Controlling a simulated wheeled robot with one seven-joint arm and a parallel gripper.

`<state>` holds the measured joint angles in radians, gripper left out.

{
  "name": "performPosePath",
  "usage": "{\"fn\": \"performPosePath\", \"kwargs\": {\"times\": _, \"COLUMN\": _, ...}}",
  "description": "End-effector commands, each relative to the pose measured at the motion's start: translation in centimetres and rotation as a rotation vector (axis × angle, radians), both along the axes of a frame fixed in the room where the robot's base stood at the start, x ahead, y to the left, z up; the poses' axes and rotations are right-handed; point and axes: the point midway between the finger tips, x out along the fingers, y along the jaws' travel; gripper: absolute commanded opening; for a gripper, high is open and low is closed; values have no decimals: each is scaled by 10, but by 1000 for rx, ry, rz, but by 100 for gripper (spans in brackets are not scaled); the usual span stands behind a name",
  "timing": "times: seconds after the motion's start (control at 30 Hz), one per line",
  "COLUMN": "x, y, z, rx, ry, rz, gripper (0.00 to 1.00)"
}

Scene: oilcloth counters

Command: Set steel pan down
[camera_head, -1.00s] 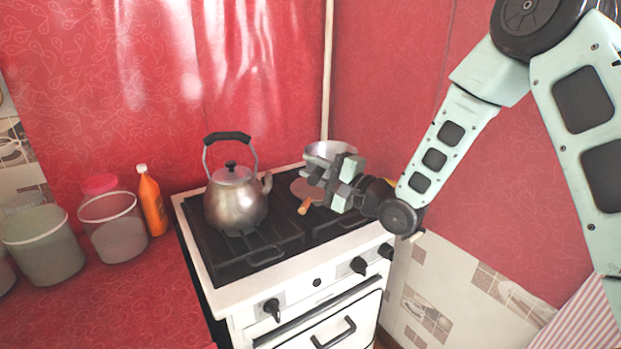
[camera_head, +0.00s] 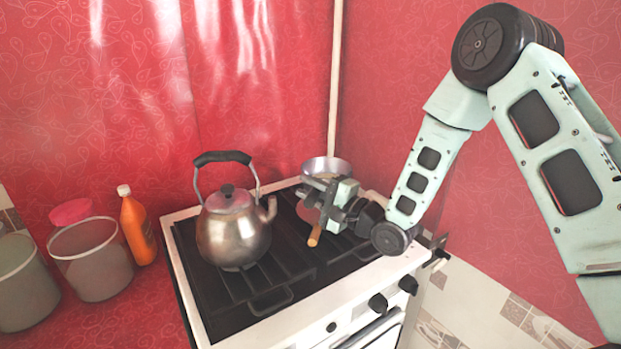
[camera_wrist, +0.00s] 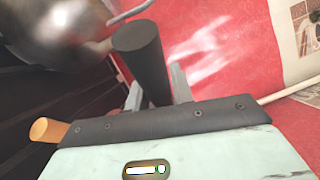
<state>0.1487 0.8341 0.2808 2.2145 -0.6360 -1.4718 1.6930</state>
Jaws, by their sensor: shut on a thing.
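The steel pan (camera_head: 326,165) is a shiny, shallow metal vessel above the back right of the stove (camera_head: 190,310) in the head view. My gripper (camera_head: 330,193) is in front of it and hides its lower part. In the wrist view my gripper (camera_wrist: 157,95) is shut on a thick dark handle (camera_wrist: 140,55), which stands between the fingers. I take this to be the pan's handle. Whether the pan's underside touches the grate cannot be seen.
A steel kettle (camera_head: 232,238) stands on the stove's left side, close to my gripper. A wooden handle (camera_head: 314,236) belongs to a partly hidden item below my gripper. An orange bottle (camera_head: 137,228) and bins (camera_head: 95,262) stand left of the stove. A red wall is behind.

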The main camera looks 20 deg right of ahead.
Motion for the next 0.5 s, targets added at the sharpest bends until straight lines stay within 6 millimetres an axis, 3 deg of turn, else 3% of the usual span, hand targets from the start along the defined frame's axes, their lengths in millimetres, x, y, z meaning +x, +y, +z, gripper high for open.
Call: {"fn": "performPosePath", "kwargs": {"times": 0.5, "x": 1, "y": 0, "z": -41, "rx": 0, "ry": -12, "rz": 0, "gripper": 0}}
